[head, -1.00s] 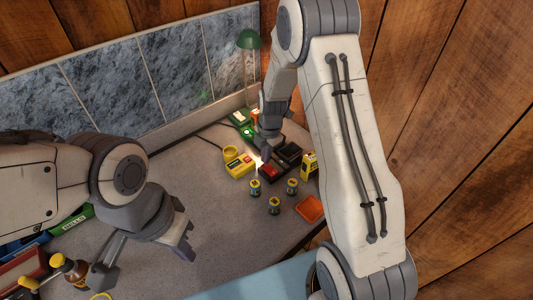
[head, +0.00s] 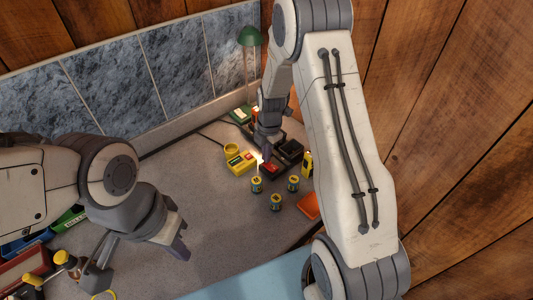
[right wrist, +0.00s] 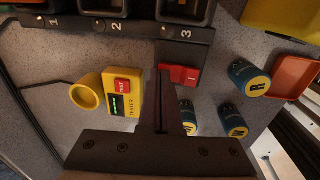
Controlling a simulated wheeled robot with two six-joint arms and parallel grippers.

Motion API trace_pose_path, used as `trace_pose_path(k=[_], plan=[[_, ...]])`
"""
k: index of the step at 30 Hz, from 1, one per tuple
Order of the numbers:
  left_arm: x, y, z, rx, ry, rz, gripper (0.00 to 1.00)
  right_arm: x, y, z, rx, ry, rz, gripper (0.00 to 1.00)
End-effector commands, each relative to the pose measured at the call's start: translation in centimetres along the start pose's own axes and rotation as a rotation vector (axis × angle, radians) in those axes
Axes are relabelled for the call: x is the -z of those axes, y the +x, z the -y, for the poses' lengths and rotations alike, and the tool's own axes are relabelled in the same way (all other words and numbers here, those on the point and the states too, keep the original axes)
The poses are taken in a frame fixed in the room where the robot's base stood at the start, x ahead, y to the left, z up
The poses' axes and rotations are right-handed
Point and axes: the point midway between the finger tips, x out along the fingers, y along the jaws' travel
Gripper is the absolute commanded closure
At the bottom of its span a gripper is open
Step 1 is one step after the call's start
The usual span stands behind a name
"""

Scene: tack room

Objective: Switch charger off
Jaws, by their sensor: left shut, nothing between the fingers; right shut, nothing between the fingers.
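The black charger (right wrist: 140,30), with bays marked 1, 2 and 3, lies at the top of the right wrist view. It also shows in the head view (head: 289,151), partly behind my right gripper. Its red switch (right wrist: 183,76) with a white mark sits at the end near bay 3. My right gripper (right wrist: 166,78) is shut and empty, with its tips close beside the switch's left edge. I cannot tell whether they touch. My left gripper (head: 181,251) is shut and empty above the bench at left.
A yellow tester (head: 241,161) with a red button and a yellow cup (head: 231,149) stand left of the charger. Several batteries (head: 276,202) stand in front, beside an orange tray (head: 309,206). A green lamp (head: 249,37) stands behind. The middle bench is clear.

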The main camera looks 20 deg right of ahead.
Motion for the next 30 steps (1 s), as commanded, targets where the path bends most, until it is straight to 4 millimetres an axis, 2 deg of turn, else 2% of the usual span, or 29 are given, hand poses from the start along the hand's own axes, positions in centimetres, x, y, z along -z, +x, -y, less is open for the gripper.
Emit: trace_pose_path(k=[7, 19, 23, 27, 29, 30], plan=[[0.0, -0.1, 0.0, 0.0, 0.0, 0.0, 1.0, -0.1, -0.6, 1.0, 0.0, 0.002, 0.0, 1.0], [0.0, -0.5, 0.0, 0.0, 0.0, 0.0, 1.0, 0.0, -1.1, 1.0, -0.001, 0.001, 0.0, 1.0], [0.1, -1.7, -0.1, 0.0, 0.002, 0.0, 1.0, 0.2, -2.8, 0.5, -0.003, -0.003, 0.001, 1.0], [0.2, -3.7, -0.3, 0.0, 0.005, 0.0, 1.0, 0.7, -5.5, -0.3, -0.002, -0.012, 0.0, 1.0], [0.2, -2.1, -0.1, 0.0, 0.005, -0.001, 1.0, 0.6, -5.7, -0.7, -0.008, -0.011, 0.002, 1.0], [0.1, -1.6, -0.1, 0.0, 0.004, 0.0, 1.0, 0.6, -6.6, -0.8, -0.008, -0.011, 0.003, 1.0]])
